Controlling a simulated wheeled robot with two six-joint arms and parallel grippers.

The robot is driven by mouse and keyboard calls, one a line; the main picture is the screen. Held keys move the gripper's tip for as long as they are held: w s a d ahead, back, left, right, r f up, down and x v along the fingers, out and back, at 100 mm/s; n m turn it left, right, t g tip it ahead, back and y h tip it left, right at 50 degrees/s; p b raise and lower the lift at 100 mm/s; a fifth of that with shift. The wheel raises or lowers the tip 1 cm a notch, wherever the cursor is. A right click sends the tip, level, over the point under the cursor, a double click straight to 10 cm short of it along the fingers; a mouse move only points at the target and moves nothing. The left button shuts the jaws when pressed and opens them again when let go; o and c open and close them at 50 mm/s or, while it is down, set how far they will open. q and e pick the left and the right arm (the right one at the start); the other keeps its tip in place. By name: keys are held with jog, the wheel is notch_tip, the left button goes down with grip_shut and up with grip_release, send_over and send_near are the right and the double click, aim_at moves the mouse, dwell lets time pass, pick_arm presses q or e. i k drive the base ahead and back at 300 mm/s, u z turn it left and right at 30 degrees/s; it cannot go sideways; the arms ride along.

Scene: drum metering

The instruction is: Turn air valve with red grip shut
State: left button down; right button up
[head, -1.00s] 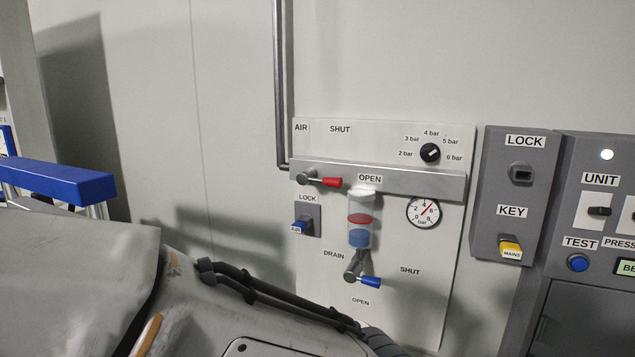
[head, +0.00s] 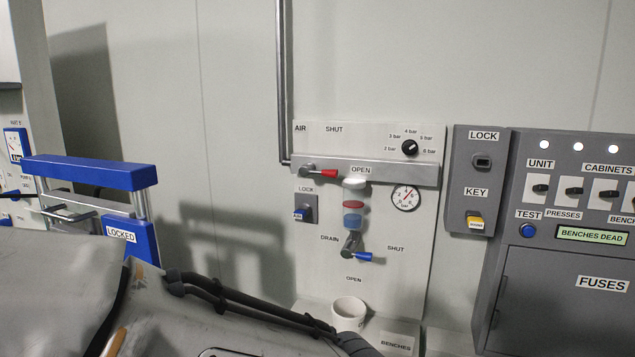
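The air valve's red grip (head: 328,173) is on a short lever at the left of the grey rail on the white air panel (head: 400,270). The lever lies nearly horizontal, pointing right toward the OPEN label (head: 361,170). The SHUT label (head: 334,128) is above the lever. The pressure gauge (head: 405,197) sits lower right, its needle pointing up and right. No gripper shows in the head view; only a grey arm part of mine fills the lower left.
A white cup (head: 348,313) stands under the drain. A blue frame marked LOCKED (head: 122,237) is at left; the grey cabinet panel (head: 575,150) is at right.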

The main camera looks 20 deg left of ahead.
aim_at(308, 168)
jog(key=u, duration=0.25)
jog(key=i, duration=0.9)
jog(key=z, duration=0.15)
